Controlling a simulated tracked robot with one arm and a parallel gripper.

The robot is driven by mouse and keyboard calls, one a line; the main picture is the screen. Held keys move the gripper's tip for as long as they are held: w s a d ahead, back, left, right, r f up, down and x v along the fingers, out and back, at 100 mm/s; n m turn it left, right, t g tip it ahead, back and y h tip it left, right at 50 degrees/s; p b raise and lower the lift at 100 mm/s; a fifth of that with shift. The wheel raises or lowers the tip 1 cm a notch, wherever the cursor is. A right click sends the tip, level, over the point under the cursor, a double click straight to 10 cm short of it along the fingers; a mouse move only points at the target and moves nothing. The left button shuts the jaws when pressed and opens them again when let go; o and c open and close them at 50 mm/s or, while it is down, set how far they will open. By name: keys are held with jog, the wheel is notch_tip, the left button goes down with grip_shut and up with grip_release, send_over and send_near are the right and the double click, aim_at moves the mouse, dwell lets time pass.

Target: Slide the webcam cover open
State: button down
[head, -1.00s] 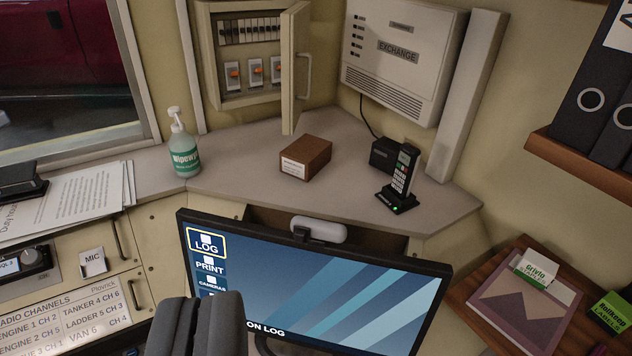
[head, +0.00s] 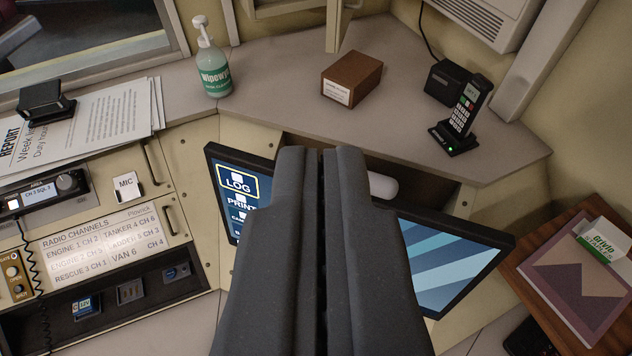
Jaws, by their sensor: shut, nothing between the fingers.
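The webcam (head: 383,186) is a white rounded bar on the top edge of the monitor (head: 455,262). Only its right end shows; my gripper hides the rest, and its cover cannot be made out. My gripper (head: 322,155) is shut and empty. Its two dark fingers lie side by side in front of the monitor, with their tips near the monitor's top edge, just left of the visible end of the webcam. I cannot tell whether they touch it. The monitor screen shows a highlighted LOG button at the left.
On the counter behind stand a soap bottle (head: 212,62), a brown box (head: 351,78) and a cordless phone (head: 463,115). Papers (head: 95,120) and a radio panel (head: 95,235) are at the left. A wooden shelf (head: 530,270) with a folder is at the right.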

jog(key=w+a+f+m+g+h+p, duration=0.1)
jog(key=w+f+m+g+h+p, duration=0.15)
jog(key=w+g+p, duration=0.4)
jog(key=w+a+f+m+g+h+p, duration=0.1)
jog(key=w+f+h+p, duration=0.2)
jog(key=w, duration=0.6)
jog(key=w+a+f+m+g+h+p, duration=0.1)
jog(key=w+a+f+m+g+p, duration=0.1)
jog(key=a+f+g+p, duration=0.3)
notch_tip(320, 180, down, 5)
jog(key=a+p, duration=0.2)
jog(key=p, duration=0.3)
jog(key=shift+w, duration=0.15)
jog(key=d+f+p, duration=0.1)
jog(key=d+f, duration=0.6)
jog(key=d, duration=0.2)
jog(key=shift+d+f, duration=0.2)
jog(key=shift+f, duration=0.2)
